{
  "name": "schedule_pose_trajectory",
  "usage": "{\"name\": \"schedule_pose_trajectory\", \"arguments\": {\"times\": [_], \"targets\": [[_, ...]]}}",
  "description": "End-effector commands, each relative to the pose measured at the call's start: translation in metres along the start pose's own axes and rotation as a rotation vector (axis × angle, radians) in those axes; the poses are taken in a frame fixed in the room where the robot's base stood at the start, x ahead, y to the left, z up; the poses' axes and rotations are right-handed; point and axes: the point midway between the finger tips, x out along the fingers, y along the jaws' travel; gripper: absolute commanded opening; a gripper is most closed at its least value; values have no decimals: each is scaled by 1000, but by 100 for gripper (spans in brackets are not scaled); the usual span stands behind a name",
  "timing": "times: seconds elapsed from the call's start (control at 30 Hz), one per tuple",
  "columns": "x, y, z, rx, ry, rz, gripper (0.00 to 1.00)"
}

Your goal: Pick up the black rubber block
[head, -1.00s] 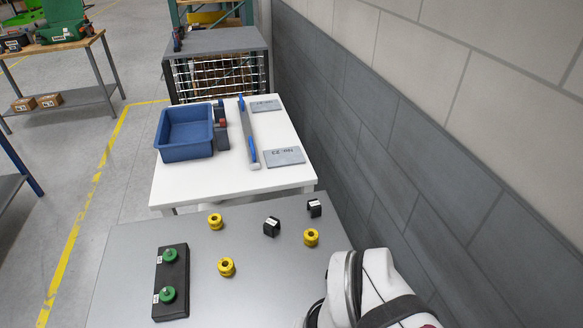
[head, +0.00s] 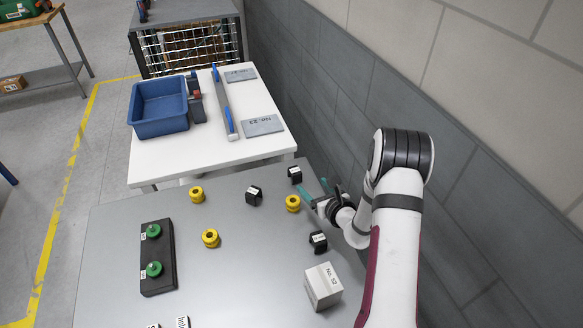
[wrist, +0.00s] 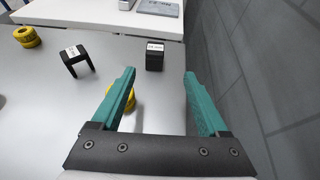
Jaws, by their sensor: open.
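Several small black pieces with white labels lie on the grey table. A solid, block-shaped one (head: 295,174) stands near the table's far right corner; in the wrist view this black block (wrist: 155,56) shows ahead, between the fingertip lines. A second black piece (head: 254,195) stands to its left; in the wrist view this piece (wrist: 76,60) looks like an arch with legs. A third black piece (head: 318,241) stands nearer, beside my arm. My gripper (head: 314,189) is open, its teal fingers pointing toward the far block, apart from it. The wrist view shows the gripper (wrist: 160,75) empty.
A yellow ring part (head: 293,204) sits close by my left finger; others (head: 210,238) lie farther left. A black holder (head: 158,258) with green knobs, a white box (head: 323,286) and a grey wall (head: 345,130) flank the area. A white table (head: 190,165) adjoins beyond.

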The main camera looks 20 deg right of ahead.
Motion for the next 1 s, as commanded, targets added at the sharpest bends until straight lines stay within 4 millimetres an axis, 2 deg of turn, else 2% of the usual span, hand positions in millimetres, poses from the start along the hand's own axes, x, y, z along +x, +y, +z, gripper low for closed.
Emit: {"name": "schedule_pose_trajectory", "arguments": {"times": [0.1,0.2,0.37,0.6,0.7,0.87,1.0], "targets": [[36,2,0,-2,-2,4,78],[57,2,0,-1,-2,3,78],[71,3,0,0,-1,3,78],[115,10,-1,-1,-1,4,78],[121,10,-1,0,0,3,78],[121,10,-1,0,0,3,78],[121,10,-1,0,0,4,54]]}}
